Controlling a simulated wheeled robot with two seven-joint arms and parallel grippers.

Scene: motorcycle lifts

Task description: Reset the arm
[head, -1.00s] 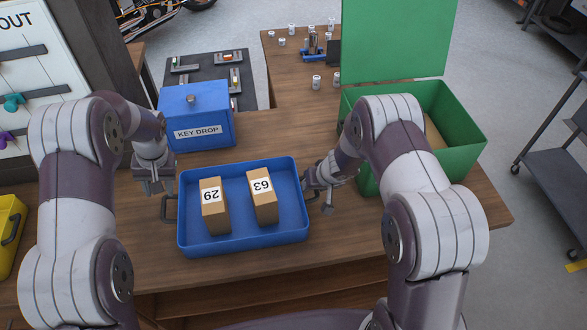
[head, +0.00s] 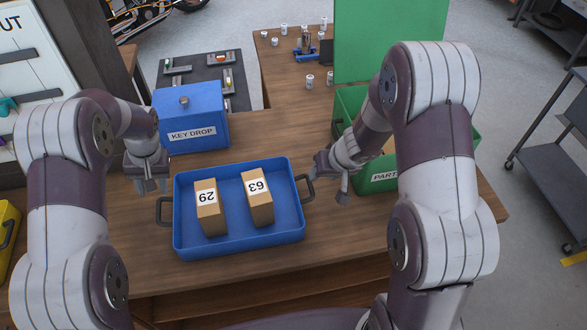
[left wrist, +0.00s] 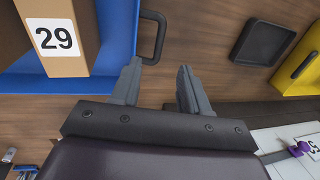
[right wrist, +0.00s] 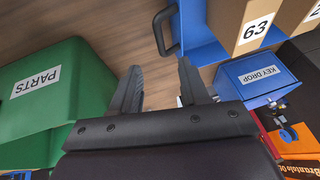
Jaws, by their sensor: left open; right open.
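My left gripper (head: 151,186) is open and empty, above the left handle side of a blue tray (head: 240,244). In the left wrist view its two fingers (left wrist: 160,88) are apart, near the tray's black handle (left wrist: 153,38). My right gripper (head: 333,184) is open and empty, just right of the tray's right handle (head: 306,188). In the right wrist view its fingers (right wrist: 160,88) are apart with nothing between them. Two brown boxes stand in the tray, box 29 (head: 209,213) and box 63 (head: 258,205).
A blue key drop box (head: 191,116) stands behind the tray. A green parts bin (head: 375,182) with a raised lid (head: 388,40) is at the right, partly behind my right arm. Small canisters (head: 309,82) stand at the back. A yellow container (head: 8,232) is at the left edge.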

